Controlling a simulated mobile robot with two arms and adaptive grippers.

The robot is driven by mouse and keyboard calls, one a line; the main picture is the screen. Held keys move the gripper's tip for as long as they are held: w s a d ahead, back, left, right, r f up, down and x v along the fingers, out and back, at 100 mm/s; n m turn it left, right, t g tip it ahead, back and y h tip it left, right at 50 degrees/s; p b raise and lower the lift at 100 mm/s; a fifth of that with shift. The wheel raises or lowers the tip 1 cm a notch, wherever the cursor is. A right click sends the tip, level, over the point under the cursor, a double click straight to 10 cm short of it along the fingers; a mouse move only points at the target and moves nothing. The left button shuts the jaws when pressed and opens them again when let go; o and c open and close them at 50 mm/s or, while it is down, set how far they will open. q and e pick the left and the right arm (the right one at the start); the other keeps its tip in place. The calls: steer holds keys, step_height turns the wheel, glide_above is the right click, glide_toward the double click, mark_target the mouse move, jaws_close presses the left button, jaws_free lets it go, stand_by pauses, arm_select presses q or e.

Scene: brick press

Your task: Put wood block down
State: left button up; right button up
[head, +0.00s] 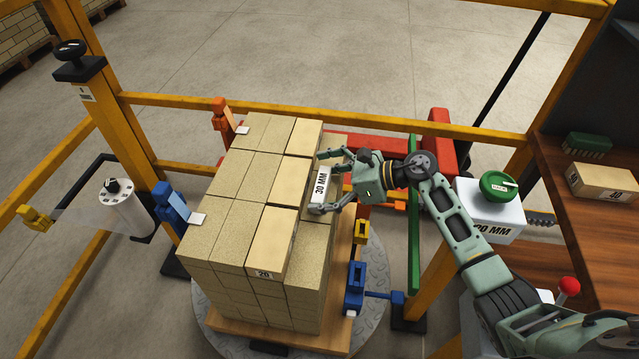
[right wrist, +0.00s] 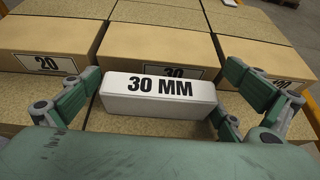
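A white block marked 30 MM (head: 320,187) lies on top of the brick stack (head: 232,183), along the row of smoother tan blocks. It also shows in the right wrist view (right wrist: 160,95), against the front of the middle tan block (right wrist: 160,58). My right gripper (head: 327,182) is around the white block's two ends. Its fingers look open, with a narrow gap at each end. Tan blocks in the row include one marked 20 (head: 270,243). Another tan block, marked 40 (head: 604,183), lies on the wooden table. My left gripper is not in view.
The stack stands on a wooden pallet (head: 232,329) over a round metal plate. Yellow rails (head: 330,117), blue clamps (head: 170,208) and a green upright bar (head: 414,215) surround it. A white box with a green knob (head: 497,187) stands to the right, beside my right arm.

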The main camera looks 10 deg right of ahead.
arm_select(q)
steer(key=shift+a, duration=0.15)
arm_select(e)
steer(key=shift+r+p, duration=0.35)
steer(key=shift+p, duration=0.1)
steer(key=shift+r+p, duration=0.45)
steer(key=shift+p, duration=0.05)
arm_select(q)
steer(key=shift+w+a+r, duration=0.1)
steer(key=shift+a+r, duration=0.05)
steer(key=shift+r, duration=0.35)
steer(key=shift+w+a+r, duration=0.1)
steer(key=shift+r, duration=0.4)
arm_select(e)
steer(key=v, duration=0.7)
steer(key=shift+d, duration=0.2)
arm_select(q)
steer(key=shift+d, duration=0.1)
arm_select(e)
steer(key=shift+s+f, duration=0.1)
